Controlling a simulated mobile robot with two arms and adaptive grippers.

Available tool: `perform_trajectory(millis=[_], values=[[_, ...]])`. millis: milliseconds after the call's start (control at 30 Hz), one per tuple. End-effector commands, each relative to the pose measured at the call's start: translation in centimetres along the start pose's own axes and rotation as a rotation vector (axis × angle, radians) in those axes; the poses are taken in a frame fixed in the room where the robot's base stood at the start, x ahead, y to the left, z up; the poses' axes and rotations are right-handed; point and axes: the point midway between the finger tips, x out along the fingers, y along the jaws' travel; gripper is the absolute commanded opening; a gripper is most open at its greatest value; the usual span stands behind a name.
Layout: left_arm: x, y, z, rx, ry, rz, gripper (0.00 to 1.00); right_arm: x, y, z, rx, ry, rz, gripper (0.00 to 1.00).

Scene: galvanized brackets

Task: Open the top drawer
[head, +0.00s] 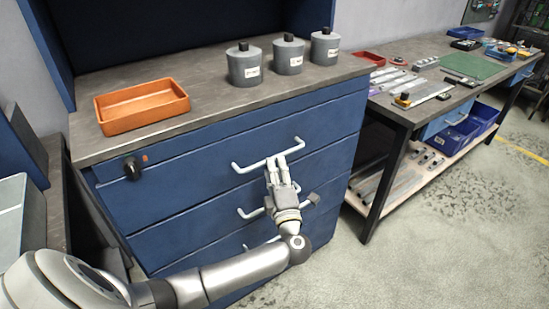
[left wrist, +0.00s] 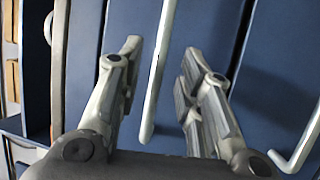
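My right gripper is in neither view.
Lower drawers with similar handles (left wrist: 302,138) lie below. An orange tray (head: 140,118) and three grey jars (head: 288,67) stand on the worktop (head: 210,94). A workbench (head: 402,112) stands at right beyond open floor.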

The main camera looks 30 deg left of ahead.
Motion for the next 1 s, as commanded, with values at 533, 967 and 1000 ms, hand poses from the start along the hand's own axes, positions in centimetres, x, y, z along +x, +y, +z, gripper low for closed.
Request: perform_trajectory(millis=[533, 967, 1000], values=[[4.6, -0.1, 0.0, 0.002, -0.001, 0.000, 0.34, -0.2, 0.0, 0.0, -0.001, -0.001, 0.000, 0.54], [4.6, -0.1, 0.0, 0.001, -0.002, 0.000, 0.00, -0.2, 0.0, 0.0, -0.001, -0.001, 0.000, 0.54], [4.6, -0.1, 0.0, 0.001, -0.002, 0.000, 0.00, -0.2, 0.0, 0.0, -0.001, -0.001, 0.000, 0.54]])
